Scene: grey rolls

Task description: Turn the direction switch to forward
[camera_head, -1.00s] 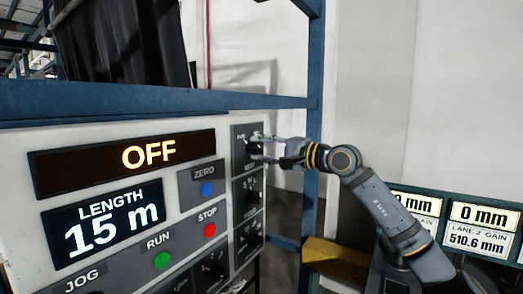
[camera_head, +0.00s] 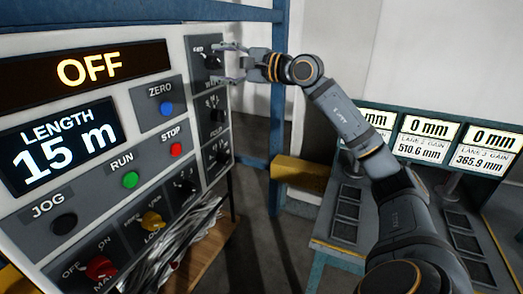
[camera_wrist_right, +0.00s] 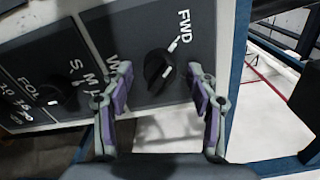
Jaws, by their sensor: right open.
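The direction switch (camera_head: 211,60) is a dark round knob on the top right plate of the control panel, with an "FWD" label above it. In the right wrist view the black knob (camera_wrist_right: 156,72) shows near the FWD lettering, with a white mark on it; which position it is set to is hard to tell. My right gripper (camera_head: 228,63) is open in front of the switch. In the wrist view its two fingers (camera_wrist_right: 160,82) stand on either side of the knob, apart from each other. Contact with the knob cannot be made out. My left gripper is not in view.
The panel (camera_head: 80,105) also has an OFF display (camera_head: 88,69), a LENGTH display (camera_head: 58,148) and several buttons. More dark knobs (camera_head: 217,115) sit below the switch. A blue post (camera_head: 278,100) stands close right of it. Display boxes (camera_head: 425,138) stand at right.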

